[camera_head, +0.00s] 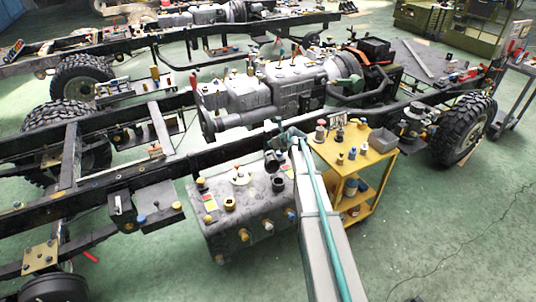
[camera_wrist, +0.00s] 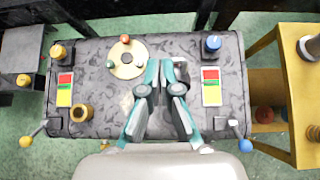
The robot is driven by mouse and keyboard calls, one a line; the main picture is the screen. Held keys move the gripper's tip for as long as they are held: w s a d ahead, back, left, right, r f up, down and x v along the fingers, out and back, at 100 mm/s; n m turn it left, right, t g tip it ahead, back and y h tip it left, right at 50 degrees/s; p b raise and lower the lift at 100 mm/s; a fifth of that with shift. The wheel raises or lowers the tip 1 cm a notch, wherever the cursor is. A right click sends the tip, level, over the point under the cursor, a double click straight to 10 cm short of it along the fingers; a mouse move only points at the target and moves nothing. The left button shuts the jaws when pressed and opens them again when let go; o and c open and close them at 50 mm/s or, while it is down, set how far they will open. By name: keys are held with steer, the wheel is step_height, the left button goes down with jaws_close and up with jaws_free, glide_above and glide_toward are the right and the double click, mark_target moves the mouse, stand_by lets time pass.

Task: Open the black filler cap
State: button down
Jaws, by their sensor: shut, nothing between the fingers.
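The tank (camera_head: 255,220) is a grey mottled box below the chassis rail, and its top fills the wrist view (camera_wrist: 105,85). A dark, round-looking piece (camera_head: 277,184) on the tank's right half in the head view looks like the black filler cap, though I cannot fully tell it from my fingertips. My gripper (camera_head: 274,160) is over that part, pointing down. In the wrist view my gripper (camera_wrist: 165,75) is shut and empty, to the right of the cream disc (camera_wrist: 127,72). It hides the tank surface beneath it, so the cap is not clear there.
The yellow cart (camera_head: 372,152) with small parts stands close on the right. The chassis rail runs behind.

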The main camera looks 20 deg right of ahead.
steer(key=w+r+m+t+h+b, duration=0.1)
steer(key=w+r+m+t+b, duration=0.55)
steer(key=w+r, duration=0.55)
steer(key=w+d+r+m+h+b, duration=0.4)
steer(key=d+m+h, duration=0.45)
steer(key=m, duration=0.65)
step_height(320, 180, down, 7)
steer(key=d+m+g+b, duration=0.2)
steer(key=d+m+g, duration=0.1)
steer(key=m+g, duration=0.55)
steer(key=s+a+f+m+g+y, duration=0.55)
steer(key=s+a+f+y, duration=0.2)
steer(key=a, duration=0.45)
steer(key=shift+m+t, duration=0.25)
steer(key=shift+t, duration=0.2)
step_height(320, 180, down, 10)
steer(key=p, duration=0.3)
steer(key=shift+p, duration=0.3)
steer(key=shift+s+d, duration=0.1)
steer(key=shift+s, duration=0.45)
